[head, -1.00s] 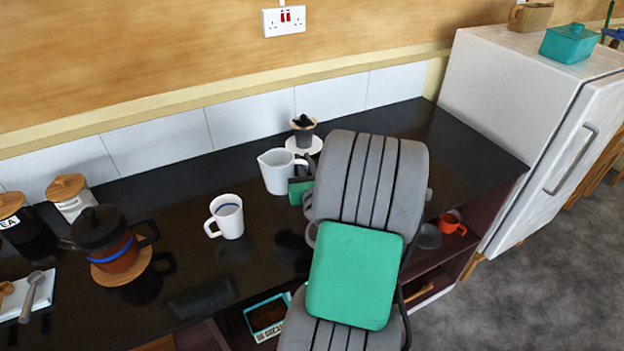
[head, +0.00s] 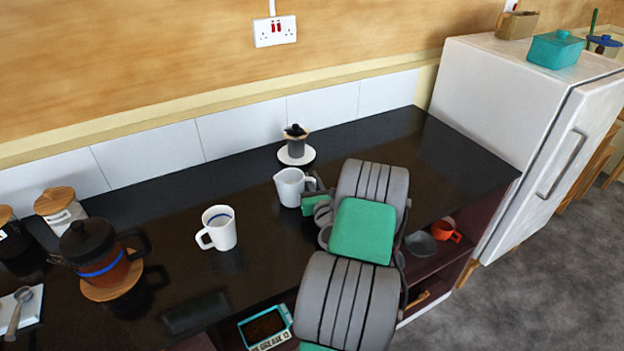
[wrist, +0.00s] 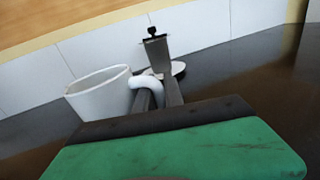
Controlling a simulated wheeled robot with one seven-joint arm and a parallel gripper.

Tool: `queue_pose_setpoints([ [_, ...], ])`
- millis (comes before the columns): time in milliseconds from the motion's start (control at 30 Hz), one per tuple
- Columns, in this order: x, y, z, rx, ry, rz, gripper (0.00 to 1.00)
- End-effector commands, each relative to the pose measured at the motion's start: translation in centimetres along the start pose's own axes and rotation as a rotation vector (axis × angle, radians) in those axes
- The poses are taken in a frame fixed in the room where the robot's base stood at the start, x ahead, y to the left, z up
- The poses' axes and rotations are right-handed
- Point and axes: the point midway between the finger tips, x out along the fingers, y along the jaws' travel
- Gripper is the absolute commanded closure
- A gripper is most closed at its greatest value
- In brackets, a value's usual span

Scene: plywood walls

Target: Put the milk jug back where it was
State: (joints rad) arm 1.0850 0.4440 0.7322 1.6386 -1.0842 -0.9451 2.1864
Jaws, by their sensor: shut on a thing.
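The milk jug (head: 289,188) is white and upright, over the middle of the dark worktop in the head view. It also shows at the left of the wrist view (wrist: 98,95), with its handle toward my gripper. My gripper (wrist: 159,95) is shut on the jug's handle, to the right of the jug's body. In the head view my gripper (head: 311,194) is partly hidden by my own arm. I cannot tell whether the jug's base touches the worktop.
A small lidded pot (head: 296,143) on a white saucer stands behind the jug. A white mug (head: 218,229) and a coffee pot (head: 98,255) stand to the left. A white fridge (head: 505,130) bounds the right. The worktop (head: 440,160) before the fridge is clear.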

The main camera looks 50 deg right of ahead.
Motion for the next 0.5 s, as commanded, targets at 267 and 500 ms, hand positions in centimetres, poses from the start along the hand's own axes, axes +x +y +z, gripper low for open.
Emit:
queue_pose_setpoints([
  [267,-0.01,-0.01,-0.36,0.000,0.000,0.000,0.83],
  [500,-0.02,0.02,-0.35,0.001,0.001,0.001,0.66],
])
